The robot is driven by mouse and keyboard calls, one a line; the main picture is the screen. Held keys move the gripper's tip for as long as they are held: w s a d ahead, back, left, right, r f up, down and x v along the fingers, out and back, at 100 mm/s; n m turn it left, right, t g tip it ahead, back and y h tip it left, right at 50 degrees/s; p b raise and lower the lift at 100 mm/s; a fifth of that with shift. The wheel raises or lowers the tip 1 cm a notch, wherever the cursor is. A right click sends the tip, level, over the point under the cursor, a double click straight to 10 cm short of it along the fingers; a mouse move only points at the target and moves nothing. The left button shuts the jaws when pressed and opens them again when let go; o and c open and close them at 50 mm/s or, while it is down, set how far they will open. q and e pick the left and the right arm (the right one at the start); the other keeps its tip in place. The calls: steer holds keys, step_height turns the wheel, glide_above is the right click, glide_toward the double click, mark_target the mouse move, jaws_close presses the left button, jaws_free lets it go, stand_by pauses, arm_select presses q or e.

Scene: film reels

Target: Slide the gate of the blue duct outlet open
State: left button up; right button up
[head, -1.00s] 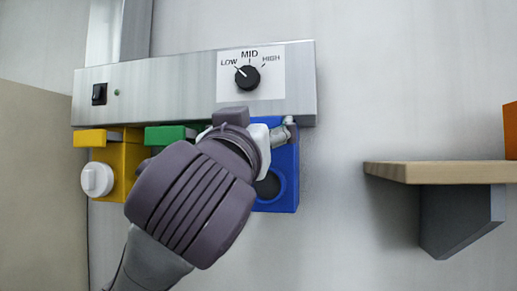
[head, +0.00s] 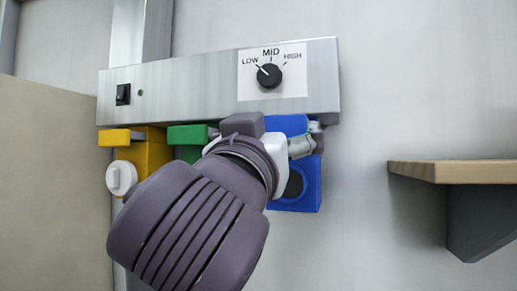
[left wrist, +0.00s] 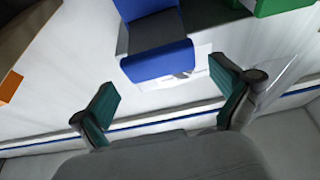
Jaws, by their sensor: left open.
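The blue duct outlet (head: 307,194) hangs under the metal panel, with a dark round opening on its front. Its gate cannot be made out clearly; my gripper hides its upper left part. My left gripper (head: 304,143) is in front of the outlet's upper part. In the left wrist view, my left gripper (left wrist: 162,100) is open, its two teal-padded fingers wide apart with nothing between the tips. The blue outlet (left wrist: 157,50) shows above and between them there; I cannot tell whether they touch. My right gripper is not in view.
A green outlet (head: 187,135) and a yellow outlet (head: 155,155) with a white cap (head: 121,177) sit left of the blue one. The panel (head: 200,88) carries a switch and a knob (head: 269,76). A wooden shelf (head: 450,172) juts out at right; the wall between is clear.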

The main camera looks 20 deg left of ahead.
arm_select(q)
steer(key=v, duration=0.8)
steer(key=shift+s, duration=0.3)
